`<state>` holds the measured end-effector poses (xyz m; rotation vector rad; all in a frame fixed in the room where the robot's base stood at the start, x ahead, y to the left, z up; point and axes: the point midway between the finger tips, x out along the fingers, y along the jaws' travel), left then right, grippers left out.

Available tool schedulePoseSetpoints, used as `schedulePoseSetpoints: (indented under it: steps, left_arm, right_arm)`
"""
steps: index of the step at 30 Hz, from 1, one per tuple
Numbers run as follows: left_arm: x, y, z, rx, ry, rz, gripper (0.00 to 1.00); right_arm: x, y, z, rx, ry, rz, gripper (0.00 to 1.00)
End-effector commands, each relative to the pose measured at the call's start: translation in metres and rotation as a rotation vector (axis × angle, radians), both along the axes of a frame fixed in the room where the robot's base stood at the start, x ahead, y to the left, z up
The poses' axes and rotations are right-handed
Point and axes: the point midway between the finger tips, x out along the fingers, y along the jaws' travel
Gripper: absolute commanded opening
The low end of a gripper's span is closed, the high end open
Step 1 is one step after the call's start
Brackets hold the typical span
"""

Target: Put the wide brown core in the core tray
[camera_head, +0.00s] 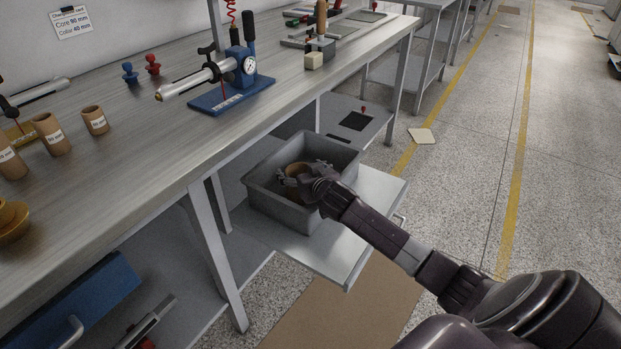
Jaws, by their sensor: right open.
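A wide brown core (297,170) is inside the grey core tray (262,197), near its middle. The tray stands on a pulled-out light shelf (375,192) below the bench. My right gripper (292,180) reaches into the tray from the right, and its open fingers are at the core. Whether the fingers touch the core cannot be told. The gripper and wrist hide part of the core and the tray's right side. My left gripper is not in view.
Several brown cores (52,134) stand on the bench (150,150) at the left. A blue press with a gauge (235,80) stands on the bench. A bench leg (217,250) is left of the tray. The floor at right is mostly clear.

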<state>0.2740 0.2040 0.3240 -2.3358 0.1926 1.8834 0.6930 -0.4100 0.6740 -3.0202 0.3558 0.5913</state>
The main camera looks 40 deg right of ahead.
Motion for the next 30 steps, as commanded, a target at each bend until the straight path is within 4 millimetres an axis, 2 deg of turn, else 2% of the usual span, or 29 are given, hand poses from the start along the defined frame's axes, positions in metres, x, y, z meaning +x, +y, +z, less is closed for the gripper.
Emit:
schedulePoseSetpoints:
  steps: [1, 9, 15, 21, 30]
  left_arm:
    - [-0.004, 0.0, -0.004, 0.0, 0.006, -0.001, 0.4]
    - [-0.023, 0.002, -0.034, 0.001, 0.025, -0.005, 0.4]
    - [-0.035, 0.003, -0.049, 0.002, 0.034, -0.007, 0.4]
    - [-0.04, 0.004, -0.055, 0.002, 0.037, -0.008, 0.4]
    - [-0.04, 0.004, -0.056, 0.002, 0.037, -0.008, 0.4]
  right_arm:
    - [-0.011, 0.004, 0.001, 0.002, 0.006, 0.003, 0.77]
    - [-0.061, 0.015, 0.023, 0.002, 0.006, 0.002, 0.77]
    - [-0.09, 0.022, 0.034, 0.003, 0.006, 0.001, 0.77]
    - [-0.102, 0.025, 0.04, 0.002, 0.004, 0.001, 0.77]
    - [-0.103, 0.025, 0.04, 0.002, 0.004, 0.0, 0.77]
